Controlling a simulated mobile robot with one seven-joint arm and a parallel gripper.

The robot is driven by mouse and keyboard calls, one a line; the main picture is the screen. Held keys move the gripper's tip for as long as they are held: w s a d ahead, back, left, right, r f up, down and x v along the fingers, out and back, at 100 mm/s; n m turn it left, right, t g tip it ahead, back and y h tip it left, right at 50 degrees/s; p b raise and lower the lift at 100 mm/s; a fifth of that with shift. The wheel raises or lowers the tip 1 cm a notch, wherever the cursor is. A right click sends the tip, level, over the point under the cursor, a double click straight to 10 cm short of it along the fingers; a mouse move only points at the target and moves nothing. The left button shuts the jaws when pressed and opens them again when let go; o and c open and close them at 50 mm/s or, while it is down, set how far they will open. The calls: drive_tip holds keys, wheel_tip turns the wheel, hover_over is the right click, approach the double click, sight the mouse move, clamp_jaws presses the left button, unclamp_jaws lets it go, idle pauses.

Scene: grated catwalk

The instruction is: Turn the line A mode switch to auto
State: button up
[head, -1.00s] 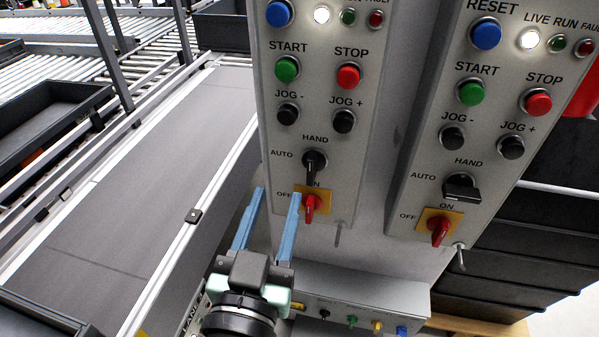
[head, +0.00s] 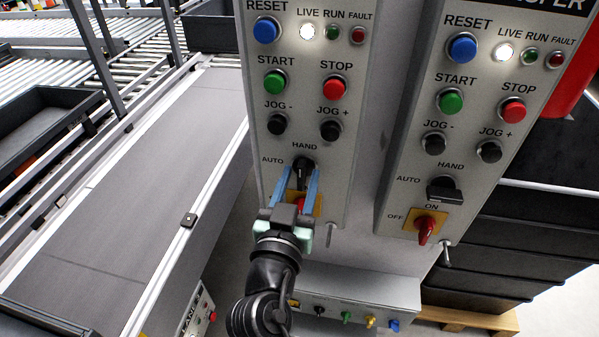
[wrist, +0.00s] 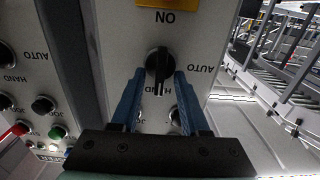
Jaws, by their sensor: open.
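The left panel's mode switch (head: 302,166) is a black knob between an AUTO label at its left and a HAND label above. Its handle stands upright, in line with HAND. In the wrist view the knob (wrist: 158,64) appears upside down, its handle pointing at HAND, with AUTO at right. My gripper (head: 298,176) is open, with one blue finger on each side of the knob; the fingers also show in the wrist view (wrist: 158,82). A gap shows beside the knob, and I cannot tell how deep the tips reach. The line name of this panel is out of view.
The right panel has its own black mode switch (head: 444,190), its handle lying sideways towards AUTO. A red ON/OFF switch (head: 301,203) sits just below the left knob, partly behind my fingers. Jog buttons (head: 330,130) are above. A conveyor (head: 130,190) runs at left.

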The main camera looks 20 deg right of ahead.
drive_tip(key=shift+w+d, duration=0.15)
drive_tip(key=shift+w, duration=0.1)
clamp_jaws()
drive_tip(key=shift+n, duration=0.3)
drive_tip(key=n, duration=0.4)
drive_tip(key=shift+w+a+f+n+p, duration=0.1)
drive_tip(key=shift+n+p, duration=0.6)
drive_tip(key=shift+n, duration=1.5)
drive_tip(key=shift+a+f+n+p, duration=0.1)
drive_tip(key=shift+n+p, duration=0.55)
drive_tip(key=shift+n, duration=1.55)
drive_tip(key=shift+w+a+f+n+p, duration=0.1)
drive_tip(key=shift+n+p, duration=0.6)
drive_tip(key=shift+n, duration=1.5)
